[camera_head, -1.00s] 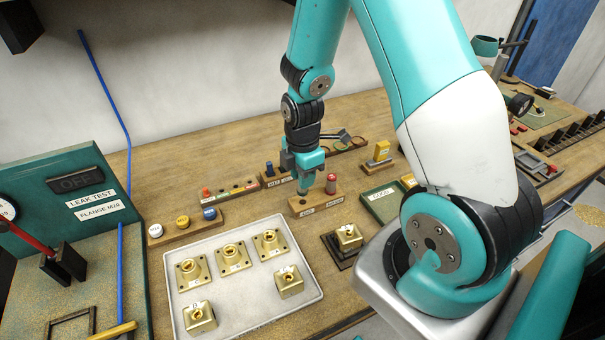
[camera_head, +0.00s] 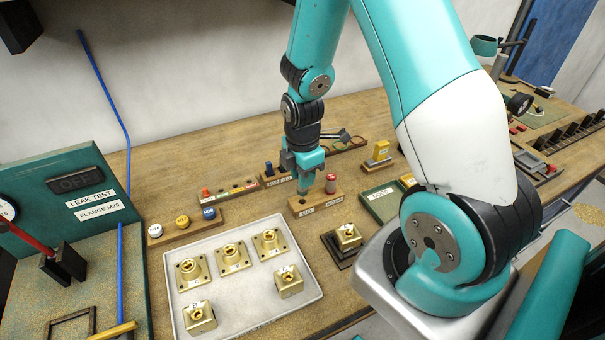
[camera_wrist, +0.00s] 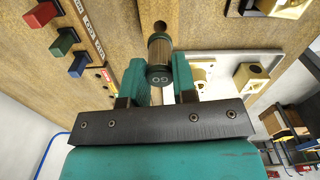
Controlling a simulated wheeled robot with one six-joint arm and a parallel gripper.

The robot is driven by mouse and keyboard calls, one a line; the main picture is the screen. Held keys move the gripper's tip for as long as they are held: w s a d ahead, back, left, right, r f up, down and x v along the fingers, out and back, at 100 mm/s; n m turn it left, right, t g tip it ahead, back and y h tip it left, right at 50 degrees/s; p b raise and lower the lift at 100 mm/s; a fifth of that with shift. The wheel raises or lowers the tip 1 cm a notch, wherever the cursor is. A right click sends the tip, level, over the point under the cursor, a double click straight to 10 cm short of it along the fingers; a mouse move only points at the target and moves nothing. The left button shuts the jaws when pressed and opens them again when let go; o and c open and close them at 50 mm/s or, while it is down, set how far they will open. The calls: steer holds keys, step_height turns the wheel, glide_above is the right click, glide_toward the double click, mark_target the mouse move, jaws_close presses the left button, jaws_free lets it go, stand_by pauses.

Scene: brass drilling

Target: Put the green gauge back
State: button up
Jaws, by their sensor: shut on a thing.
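My gripper (camera_head: 303,188) is over the left part of a small labelled wooden stand (camera_head: 318,205) in the head view. In the wrist view, my gripper (camera_wrist: 159,80) is shut on a dark cylindrical gauge (camera_wrist: 160,52) with a ribbed metallic body and markings on its round end. The gauge lies between the two teal fingers, close to a dark round hole (camera_wrist: 160,27) in a wooden surface. I cannot tell whether its far end is in the hole. In the head view the fingers hide the gauge. A red-topped gauge (camera_head: 331,183) stands at the stand's right.
A white tray (camera_head: 245,312) with several brass flanges lies in front. A block with coloured buttons (camera_head: 184,232) and a wooden strip (camera_head: 230,191) are left. A brass part on a dark fixture (camera_head: 335,250) and a green tray (camera_head: 380,207) are right.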

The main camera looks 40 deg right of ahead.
steer(key=shift+f+b, duration=1.1)
steer(key=shift+f, duration=0.65)
stand_by(3.0)
stand_by(0.3)
steer(key=o, duration=1.2)
steer(key=shift+r, duration=0.15)
steer(key=shift+r+p, duration=3)
steer(key=shift+r, duration=0.35)
